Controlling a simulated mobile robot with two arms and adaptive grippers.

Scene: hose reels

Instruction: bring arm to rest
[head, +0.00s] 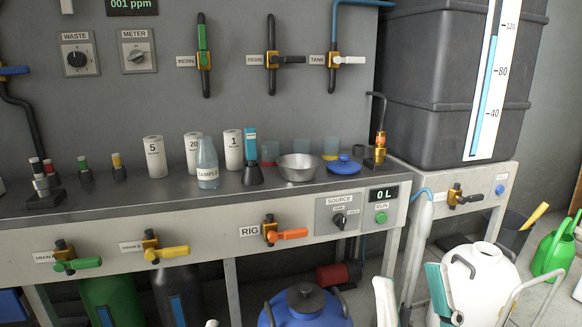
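A narrow white part (385,301) stands up from the bottom edge, right of centre. It seems to belong to my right gripper or arm, but its fingers cannot be made out clearly. I cannot tell whether it is open or shut. It appears in front of the bench, below the counter, and nothing is seen held in it. My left gripper cannot be made out; only a tiny pale tip shows at the bottom edge, left of centre.
The metal counter (110,200) carries a sample bottle (207,168), a steel bowl (298,167) and several cups. An orange-handled RIG valve (287,234) juts from its front. A blue tank (305,306) and a white sprayer tank (482,285) stand low in front.

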